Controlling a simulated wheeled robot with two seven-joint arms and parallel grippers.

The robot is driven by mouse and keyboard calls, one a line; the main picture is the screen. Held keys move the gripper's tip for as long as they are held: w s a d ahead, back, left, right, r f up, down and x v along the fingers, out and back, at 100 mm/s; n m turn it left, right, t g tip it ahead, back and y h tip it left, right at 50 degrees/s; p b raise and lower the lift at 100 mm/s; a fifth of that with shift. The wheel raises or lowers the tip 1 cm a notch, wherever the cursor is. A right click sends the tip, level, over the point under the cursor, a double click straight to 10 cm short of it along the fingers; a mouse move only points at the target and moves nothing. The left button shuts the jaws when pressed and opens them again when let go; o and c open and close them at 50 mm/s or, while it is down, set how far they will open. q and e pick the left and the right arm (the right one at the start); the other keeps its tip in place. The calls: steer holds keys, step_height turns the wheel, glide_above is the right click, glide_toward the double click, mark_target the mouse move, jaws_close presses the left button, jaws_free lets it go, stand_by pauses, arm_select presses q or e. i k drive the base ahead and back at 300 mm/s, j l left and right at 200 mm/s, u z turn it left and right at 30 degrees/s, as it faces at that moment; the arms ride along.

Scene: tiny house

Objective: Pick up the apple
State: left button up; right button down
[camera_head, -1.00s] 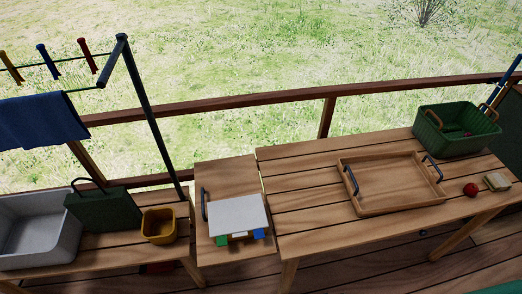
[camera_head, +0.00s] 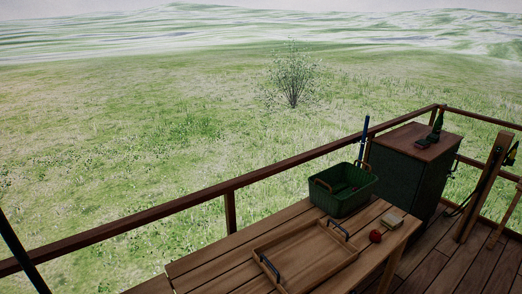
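The red apple (camera_head: 376,236) sits on the wooden table (camera_head: 213,262) near its right front edge. Nothing covers the apple. Neither of my grippers shows in the head view.
A green basket (camera_head: 343,189) with handles stands at the table's back right. The tray has dark handles. A green cabinet (camera_head: 411,171) with a bottle (camera_head: 436,128) on top stands further right. A wooden railing (camera_head: 150,226) runs behind. Deck floor is open at the lower right.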

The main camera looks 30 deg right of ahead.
mark_target(374, 236)
steer(key=z, duration=1.95)
steer(key=i+l, duration=0.2)
steer(key=u, duration=0.05)
